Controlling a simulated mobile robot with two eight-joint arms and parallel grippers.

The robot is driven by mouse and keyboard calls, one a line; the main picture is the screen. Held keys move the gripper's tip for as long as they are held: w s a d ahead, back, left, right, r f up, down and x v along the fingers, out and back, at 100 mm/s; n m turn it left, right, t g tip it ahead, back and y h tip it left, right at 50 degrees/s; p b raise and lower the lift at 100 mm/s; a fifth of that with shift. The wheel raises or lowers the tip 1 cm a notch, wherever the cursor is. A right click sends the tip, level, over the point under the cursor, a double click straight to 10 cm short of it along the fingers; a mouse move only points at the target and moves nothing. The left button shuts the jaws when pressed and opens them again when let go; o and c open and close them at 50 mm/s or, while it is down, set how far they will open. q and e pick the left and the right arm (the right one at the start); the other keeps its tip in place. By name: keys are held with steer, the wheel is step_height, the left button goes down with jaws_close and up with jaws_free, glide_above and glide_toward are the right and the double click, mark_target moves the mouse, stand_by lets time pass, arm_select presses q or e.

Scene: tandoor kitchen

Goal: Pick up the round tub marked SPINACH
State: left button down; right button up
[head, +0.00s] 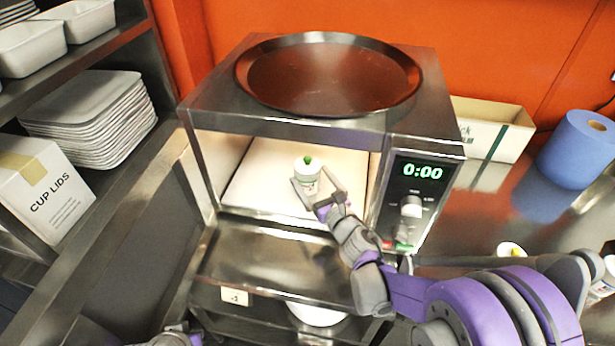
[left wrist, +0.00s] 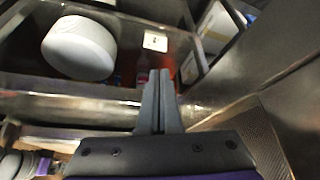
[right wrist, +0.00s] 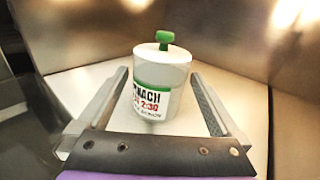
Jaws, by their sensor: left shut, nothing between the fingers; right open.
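The round tub marked SPINACH (right wrist: 160,80) is white with a green knob on its lid. It stands upright inside the open microwave on the pale floor (head: 250,190), and it also shows in the head view (head: 308,170). My right gripper (head: 318,188) reaches into the microwave. In the right wrist view its open fingers (right wrist: 160,92) stand on either side of the tub, with a visible gap at each side. My left gripper (left wrist: 158,75) is shut and empty, low by the shelf under the microwave; its fingers are outside the head view.
The microwave (head: 424,150) has its door (head: 270,262) folded down in front and a round dark tray (head: 330,75) on top. A white round container (left wrist: 78,48) sits on the shelf below. A blue roll (head: 580,150) and open carton (head: 490,130) stand right; shelving is left.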

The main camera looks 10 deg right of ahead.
mark_target(302, 163)
steer(key=p+x, duration=0.1)
steer(key=x, duration=0.5)
steer(key=shift+w+r, duration=0.1)
steer(key=shift+r, duration=0.05)
steer(key=shift+c, duration=1)
jaws_close()
steer(key=shift+r, duration=0.1)
steer(key=shift+r, duration=0.1)
